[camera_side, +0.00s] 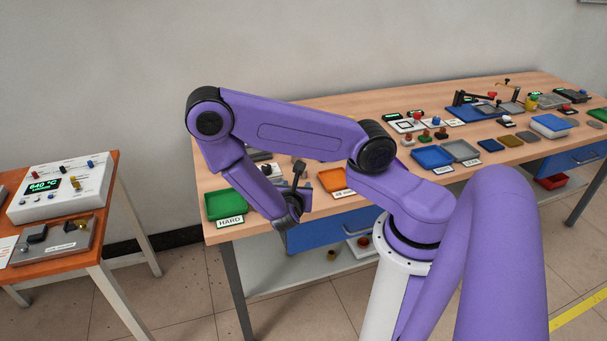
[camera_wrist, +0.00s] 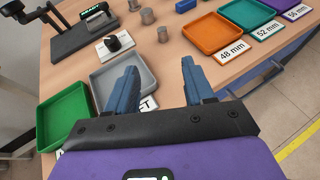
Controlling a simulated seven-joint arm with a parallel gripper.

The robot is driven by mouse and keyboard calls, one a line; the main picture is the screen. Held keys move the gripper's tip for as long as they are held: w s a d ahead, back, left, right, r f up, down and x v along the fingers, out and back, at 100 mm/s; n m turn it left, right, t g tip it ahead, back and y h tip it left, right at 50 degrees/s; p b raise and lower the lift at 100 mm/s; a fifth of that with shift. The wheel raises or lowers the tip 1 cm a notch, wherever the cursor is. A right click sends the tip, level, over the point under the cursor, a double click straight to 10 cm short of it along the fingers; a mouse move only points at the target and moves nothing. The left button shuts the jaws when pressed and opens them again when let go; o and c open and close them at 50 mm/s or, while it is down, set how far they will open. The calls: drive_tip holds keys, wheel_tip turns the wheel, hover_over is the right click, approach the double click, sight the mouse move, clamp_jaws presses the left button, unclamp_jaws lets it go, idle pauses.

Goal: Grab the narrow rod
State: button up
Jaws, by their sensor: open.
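In the wrist view, my gripper (camera_wrist: 160,66) is open, its two blue fingers apart with nothing between them. Several grey metal cylinders stand on the wooden table beyond the fingertips: a wider one (camera_wrist: 147,16), a slimmer one (camera_wrist: 162,34) and one at the top edge (camera_wrist: 133,5). The slimmer one looks like the narrow rod, but I cannot be certain. My fingers are apart from all of them. In the side view, my arm hides most of this area, and I cannot make out the cylinders there.
A grey tray (camera_wrist: 121,75) and a green tray (camera_wrist: 65,115) lie left of the fingers; an orange tray (camera_wrist: 210,36) and a teal tray (camera_wrist: 247,17) lie right. A black knob unit (camera_wrist: 119,42) and a display stand (camera_wrist: 88,26) stand behind. A heater box (camera_side: 61,186) sits on a separate table.

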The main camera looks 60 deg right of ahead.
drive_tip(key=shift+w+d+f, duration=0.1)
drive_tip(key=shift+d+f, duration=0.3)
approach(303, 180)
drive_tip(key=d, duration=0.1)
drive_tip(key=w+d, duration=0.1)
drive_tip(key=d, duration=0.1)
drive_tip(key=d+r, duration=0.1)
drive_tip(key=shift+w+d, duration=0.15)
drive_tip(key=shift+w, duration=0.2)
drive_tip(key=shift+x, duration=2.5)
drive_tip(key=shift+s+f, duration=0.1)
clamp_jaws()
